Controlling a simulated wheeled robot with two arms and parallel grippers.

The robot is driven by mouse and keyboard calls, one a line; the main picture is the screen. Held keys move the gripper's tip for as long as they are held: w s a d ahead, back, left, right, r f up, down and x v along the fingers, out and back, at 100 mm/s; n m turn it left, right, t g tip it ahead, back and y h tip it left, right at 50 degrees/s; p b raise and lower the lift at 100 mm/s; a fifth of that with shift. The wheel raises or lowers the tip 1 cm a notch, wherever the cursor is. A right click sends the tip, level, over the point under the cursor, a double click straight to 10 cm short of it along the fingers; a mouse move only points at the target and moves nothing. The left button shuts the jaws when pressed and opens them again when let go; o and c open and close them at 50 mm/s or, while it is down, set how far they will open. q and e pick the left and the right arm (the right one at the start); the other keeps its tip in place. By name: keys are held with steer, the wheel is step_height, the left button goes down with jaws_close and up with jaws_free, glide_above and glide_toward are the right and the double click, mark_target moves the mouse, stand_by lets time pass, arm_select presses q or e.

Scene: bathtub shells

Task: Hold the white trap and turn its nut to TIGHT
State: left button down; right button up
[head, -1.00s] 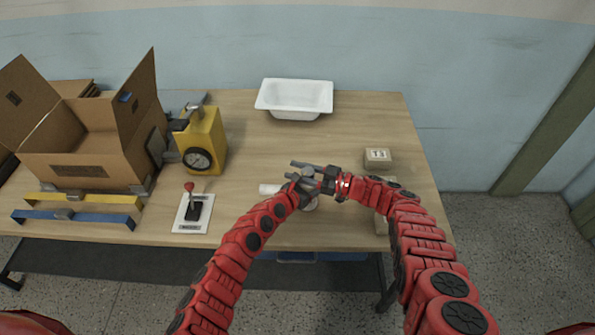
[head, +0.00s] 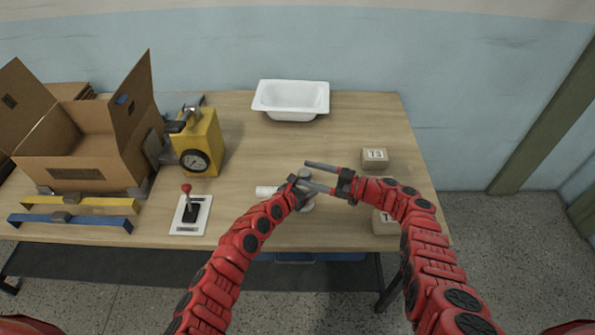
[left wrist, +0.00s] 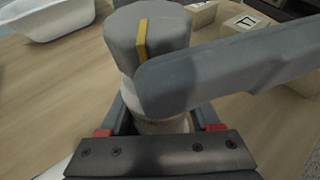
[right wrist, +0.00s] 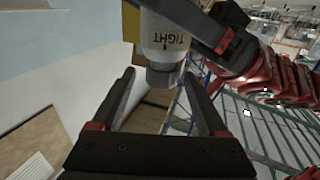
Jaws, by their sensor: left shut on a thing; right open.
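The white trap (head: 267,191) is held above the front middle of the table. My left gripper (head: 300,185) is shut on its body, which shows between the fingers in the left wrist view (left wrist: 165,125). The grey nut (left wrist: 148,35) with a yellow stripe is on top of the trap. The right wrist view shows the word TIGHT on the white collar (right wrist: 165,38), beside the nut (right wrist: 163,77). My right gripper (right wrist: 160,75) is open, with its fingers on either side of the nut and visible gaps. One right finger crosses before the trap in the left wrist view.
A white basin (head: 291,99) stands at the back. Small blocks (head: 374,159) are at the right. A yellow gauge device (head: 198,143), a lever plate (head: 191,214) and an open cardboard box (head: 75,172) are at the left. The table's middle is clear.

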steer(key=v, duration=0.7)
steer(key=shift+s, duration=0.1)
